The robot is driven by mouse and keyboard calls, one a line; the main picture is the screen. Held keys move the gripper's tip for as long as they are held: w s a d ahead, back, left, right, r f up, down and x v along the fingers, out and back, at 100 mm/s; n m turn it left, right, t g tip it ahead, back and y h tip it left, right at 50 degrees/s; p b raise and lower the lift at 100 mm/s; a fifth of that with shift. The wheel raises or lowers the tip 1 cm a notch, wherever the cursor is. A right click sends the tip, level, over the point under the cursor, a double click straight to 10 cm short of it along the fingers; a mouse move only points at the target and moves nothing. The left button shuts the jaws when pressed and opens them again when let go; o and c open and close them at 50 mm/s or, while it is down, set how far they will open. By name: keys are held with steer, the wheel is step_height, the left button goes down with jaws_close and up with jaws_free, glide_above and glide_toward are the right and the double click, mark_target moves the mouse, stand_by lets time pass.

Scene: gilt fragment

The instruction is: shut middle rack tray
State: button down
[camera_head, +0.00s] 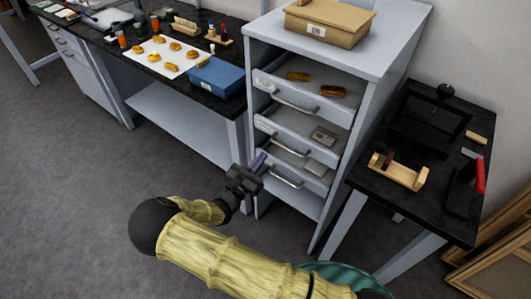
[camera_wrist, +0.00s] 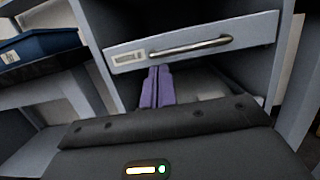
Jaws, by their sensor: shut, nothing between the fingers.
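The grey rack (camera_head: 384,62) holds three stacked trays with bar handles. The middle tray (camera_head: 267,127) shows its front and handle below the top tray (camera_head: 263,84), with a grey item inside. Its inside is visible from above; how far out it stands is hard to judge. The bottom tray (camera_head: 266,165) holds a pale block. My gripper (camera_head: 258,162) is at the rack's left front, near the bottom tray's left end. Its purple fingers (camera_wrist: 156,88) are together and empty. In the wrist view they point just below a tray front with a handle (camera_wrist: 190,46); which tray is unclear.
A cardboard box (camera_head: 328,22) sits on the rack. Left is a dark counter with a blue box (camera_head: 216,78) and a white sheet (camera_head: 166,57) of golden pieces. Right is a black table (camera_head: 430,185) with a wooden holder (camera_head: 398,171). Floor at left is clear.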

steer(key=v, duration=0.9)
steer(key=shift+b, duration=0.4)
steer(key=shift+a, duration=0.15)
